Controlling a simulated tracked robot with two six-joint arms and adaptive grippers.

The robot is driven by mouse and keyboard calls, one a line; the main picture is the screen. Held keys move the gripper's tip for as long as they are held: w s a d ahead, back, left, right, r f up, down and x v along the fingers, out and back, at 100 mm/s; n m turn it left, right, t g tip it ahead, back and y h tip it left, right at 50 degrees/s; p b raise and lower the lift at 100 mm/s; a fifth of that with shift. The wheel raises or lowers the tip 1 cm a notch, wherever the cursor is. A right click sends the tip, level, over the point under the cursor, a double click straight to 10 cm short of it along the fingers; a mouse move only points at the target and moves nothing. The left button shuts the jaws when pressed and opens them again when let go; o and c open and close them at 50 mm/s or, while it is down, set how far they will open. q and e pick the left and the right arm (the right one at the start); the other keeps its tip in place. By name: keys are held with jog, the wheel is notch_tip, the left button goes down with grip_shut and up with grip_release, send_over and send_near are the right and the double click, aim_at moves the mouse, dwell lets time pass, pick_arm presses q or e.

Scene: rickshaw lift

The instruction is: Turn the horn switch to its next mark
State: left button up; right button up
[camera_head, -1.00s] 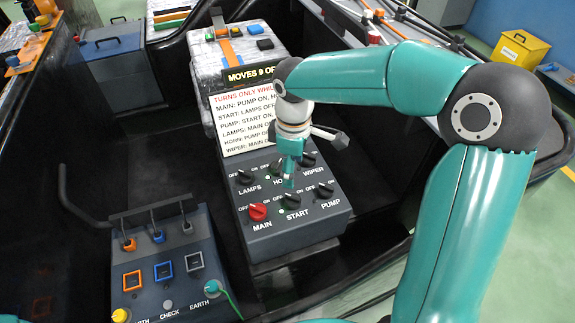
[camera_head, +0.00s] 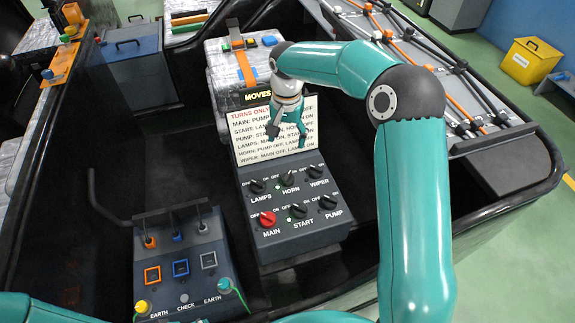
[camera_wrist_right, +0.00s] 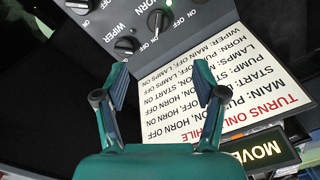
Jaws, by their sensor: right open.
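The horn switch (camera_head: 287,179) is a black knob in the middle of the panel's upper row, between the lamps knob (camera_head: 257,186) and the wiper knob (camera_head: 316,171). It also shows at the top of the right wrist view (camera_wrist_right: 157,21), with OFF and ON marks beside it. I cannot tell for sure which mark it points to. My right gripper (camera_head: 286,139) is open and empty, above the rules sign and behind the horn switch, apart from it. In the right wrist view its two fingers (camera_wrist_right: 160,88) stand wide apart. My left gripper is out of view.
The white rules sign (camera_head: 305,103) stands behind the switch panel. The lower row holds the red main knob (camera_head: 267,219), start (camera_head: 298,211) and pump (camera_head: 328,202). A grey earth/check box (camera_head: 181,290) with several levers stands to the left.

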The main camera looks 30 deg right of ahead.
aim_at(288, 175)
notch_tip(288, 175, down, 17)
jog(key=p, duration=0.2)
jog(key=shift+s+p, duration=0.1)
jog(key=shift+p, duration=0.3)
jog(key=shift+r, duration=0.1)
